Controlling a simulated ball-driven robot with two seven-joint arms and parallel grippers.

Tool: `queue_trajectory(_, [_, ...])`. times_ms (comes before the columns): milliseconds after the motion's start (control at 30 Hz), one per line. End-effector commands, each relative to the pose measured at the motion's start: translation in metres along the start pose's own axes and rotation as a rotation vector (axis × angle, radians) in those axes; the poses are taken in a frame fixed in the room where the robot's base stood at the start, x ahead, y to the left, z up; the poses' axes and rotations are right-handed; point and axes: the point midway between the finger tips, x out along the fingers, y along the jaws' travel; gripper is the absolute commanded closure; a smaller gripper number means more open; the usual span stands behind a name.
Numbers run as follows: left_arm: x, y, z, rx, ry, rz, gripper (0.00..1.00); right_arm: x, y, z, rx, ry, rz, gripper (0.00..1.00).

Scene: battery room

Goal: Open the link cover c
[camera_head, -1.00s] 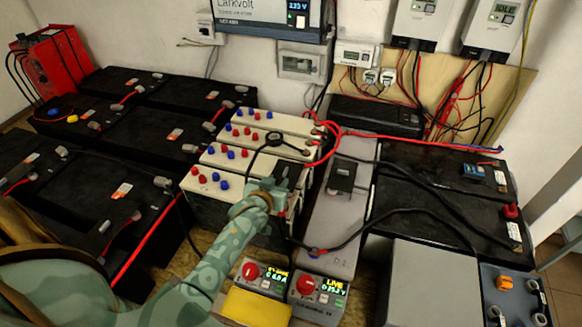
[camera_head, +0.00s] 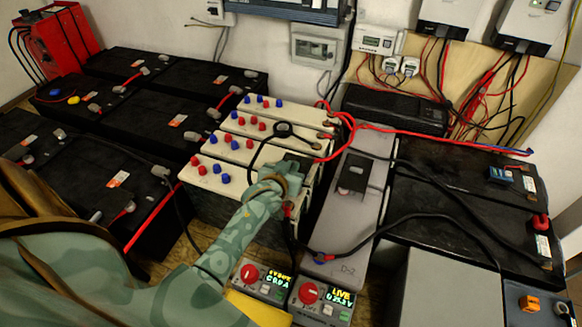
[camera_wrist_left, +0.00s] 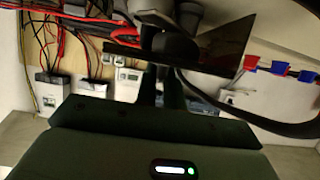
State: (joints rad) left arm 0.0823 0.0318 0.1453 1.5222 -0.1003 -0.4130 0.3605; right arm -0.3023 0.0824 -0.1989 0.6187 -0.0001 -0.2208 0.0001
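Cream battery cells (camera_head: 250,150) with red and blue caps stand in rows in the middle of the head view. My left gripper (camera_head: 294,172) is at the right end of the nearer cells, low over their tops, partly hidden by its own wrist. A dark flat piece is at its fingertips; I cannot tell whether this is link cover c. In the left wrist view my dark fingers (camera_wrist_left: 163,92) reach toward a black part (camera_wrist_left: 195,45), their tips close to it. Whether they grip it is unclear. My right gripper is not in view.
A grey case (camera_head: 345,215) marked D-2 stands just right of the gripper. Black and red cables loop around it. Two meter boxes with red knobs (camera_head: 310,292) stand in front. Black batteries (camera_head: 150,130) fill the left side, and more (camera_head: 450,200) stand at right.

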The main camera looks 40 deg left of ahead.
Motion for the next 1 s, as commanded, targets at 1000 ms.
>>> queue_trajectory(1000, [0.0,-0.105,0.001,0.0,-0.001,-0.001,0.74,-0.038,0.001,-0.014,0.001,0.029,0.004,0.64])
